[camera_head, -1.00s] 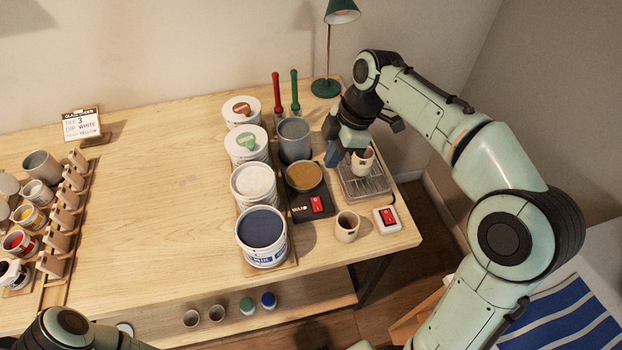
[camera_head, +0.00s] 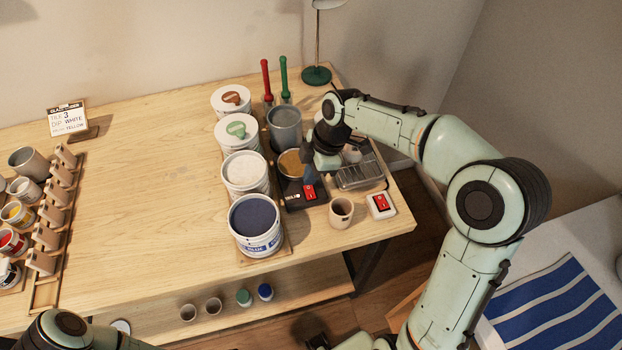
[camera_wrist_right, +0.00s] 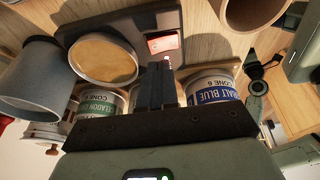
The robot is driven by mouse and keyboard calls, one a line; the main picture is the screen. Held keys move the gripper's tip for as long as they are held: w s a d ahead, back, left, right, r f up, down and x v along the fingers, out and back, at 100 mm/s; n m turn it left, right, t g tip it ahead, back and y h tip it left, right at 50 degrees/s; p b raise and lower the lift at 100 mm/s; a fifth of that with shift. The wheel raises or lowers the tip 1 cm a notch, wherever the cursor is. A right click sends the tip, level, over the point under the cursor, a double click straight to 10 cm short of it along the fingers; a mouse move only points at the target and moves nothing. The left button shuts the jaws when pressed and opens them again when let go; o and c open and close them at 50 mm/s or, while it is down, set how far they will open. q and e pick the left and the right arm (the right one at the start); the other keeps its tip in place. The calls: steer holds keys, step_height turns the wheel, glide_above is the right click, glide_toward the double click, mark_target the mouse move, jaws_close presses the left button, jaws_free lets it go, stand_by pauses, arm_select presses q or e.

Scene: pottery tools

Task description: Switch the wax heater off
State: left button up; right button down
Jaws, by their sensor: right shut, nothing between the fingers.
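The wax heater has a black base (camera_head: 292,204) with a red rocker switch (camera_head: 310,193) at its front right. A round pot of brown wax (camera_head: 290,163) sits on it, partly hidden by my right gripper. My right gripper (camera_head: 309,178) is shut and empty, pointing down just behind the switch. In the right wrist view the shut fingers (camera_wrist_right: 166,66) end close to the red switch (camera_wrist_right: 164,43); I cannot tell if they touch it. The wax pot (camera_wrist_right: 104,61) lies to their left. I cannot read the switch's position.
A white box with another red switch (camera_head: 380,205) stands to the right, with a clay cup (camera_head: 341,212) beside it. A grey rack (camera_head: 358,175) is behind. Glaze buckets (camera_head: 257,226) line the heater's left. The table's middle is clear.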

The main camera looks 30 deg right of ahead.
mark_target(308, 188)
steer(key=shift+w+d+f, duration=0.1)
steer(key=shift+w+f, duration=0.05)
steer(key=shift+f, duration=1.2)
steer(key=shift+w+f, duration=0.2)
steer(key=shift+f, duration=0.2)
steer(key=shift+s, duration=0.15)
